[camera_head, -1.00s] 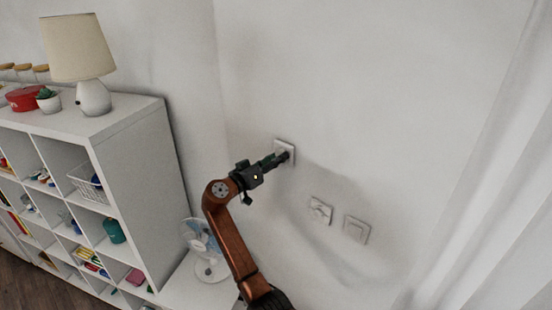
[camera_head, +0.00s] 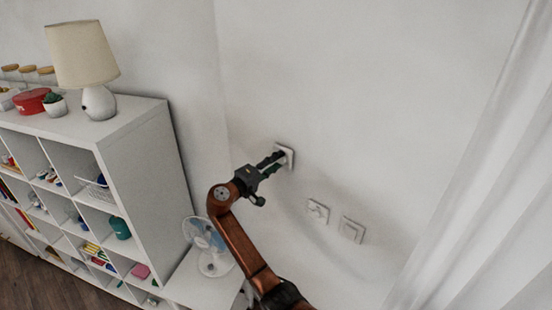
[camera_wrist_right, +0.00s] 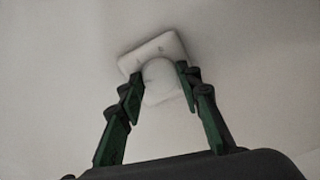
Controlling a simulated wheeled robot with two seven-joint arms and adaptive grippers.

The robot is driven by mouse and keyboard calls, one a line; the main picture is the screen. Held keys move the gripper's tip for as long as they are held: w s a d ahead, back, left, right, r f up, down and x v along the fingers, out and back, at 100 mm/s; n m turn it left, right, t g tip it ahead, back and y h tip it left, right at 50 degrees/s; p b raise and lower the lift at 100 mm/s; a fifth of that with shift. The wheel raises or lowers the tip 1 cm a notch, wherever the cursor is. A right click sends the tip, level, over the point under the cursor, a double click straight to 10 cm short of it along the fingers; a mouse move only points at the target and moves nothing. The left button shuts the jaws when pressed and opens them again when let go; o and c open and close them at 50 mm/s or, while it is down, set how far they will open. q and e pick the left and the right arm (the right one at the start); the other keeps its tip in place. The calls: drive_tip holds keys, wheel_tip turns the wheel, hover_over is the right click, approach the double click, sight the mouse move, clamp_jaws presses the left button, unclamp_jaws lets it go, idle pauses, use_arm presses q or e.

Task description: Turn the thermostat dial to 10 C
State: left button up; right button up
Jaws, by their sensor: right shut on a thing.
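The thermostat is a small white square plate (camera_head: 289,153) on the wall, with a round white dial (camera_wrist_right: 160,82) standing out from it. In the right wrist view the plate (camera_wrist_right: 172,45) looks tilted, and its faint marks are too small to read. My right gripper (camera_head: 274,162) reaches up to the thermostat. In the right wrist view its two green-and-black fingers (camera_wrist_right: 160,75) are on either side of the dial, shut on it. The dial's setting cannot be read. My left gripper is not in view.
Two white wall switches (camera_head: 317,211) (camera_head: 352,229) sit lower right of the thermostat. A fan (camera_head: 207,245) stands on a low white surface below. A white cube shelf (camera_head: 150,165) with a lamp (camera_head: 83,60) is at left; a white curtain (camera_head: 470,180) hangs at right.

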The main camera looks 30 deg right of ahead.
drive_tip(key=shift+n+p, duration=0.8)
drive_tip(key=shift+n, duration=0.3)
drive_tip(key=o, duration=1.2)
drive_tip(key=shift+c, duration=0.2)
drive_tip(key=v, duration=1.2)
